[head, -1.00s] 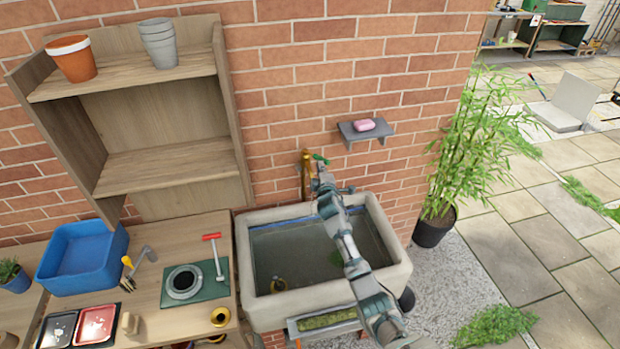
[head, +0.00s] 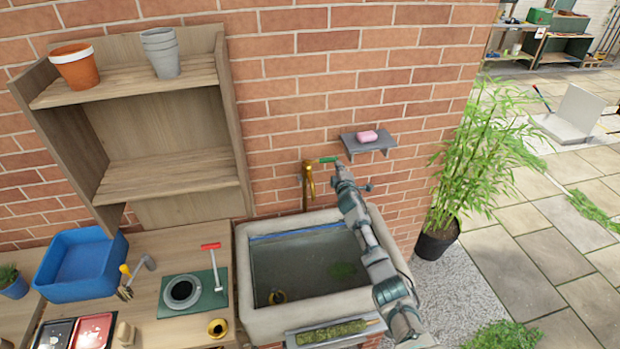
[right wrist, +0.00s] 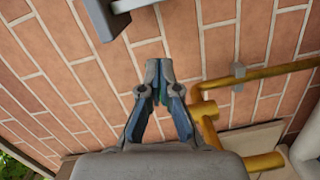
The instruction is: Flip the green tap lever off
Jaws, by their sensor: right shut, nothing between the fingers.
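The brass tap (head: 308,183) stands against the brick wall above the back of the sink. Its green lever (head: 328,160) points to the right, roughly along the wall. My right gripper (head: 338,163) is at the lever's right end; I cannot tell from the head view whether it touches. In the right wrist view my right gripper (right wrist: 160,66) is shut with its fingertips together and nothing between them. My left gripper is not in view.
A stone sink (head: 272,326) with dark water lies below the tap. A grey wall shelf (head: 368,146) with a pink soap (head: 367,136) is just above and right of my right gripper. A wooden bench and shelf unit (head: 168,178) stand to the left.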

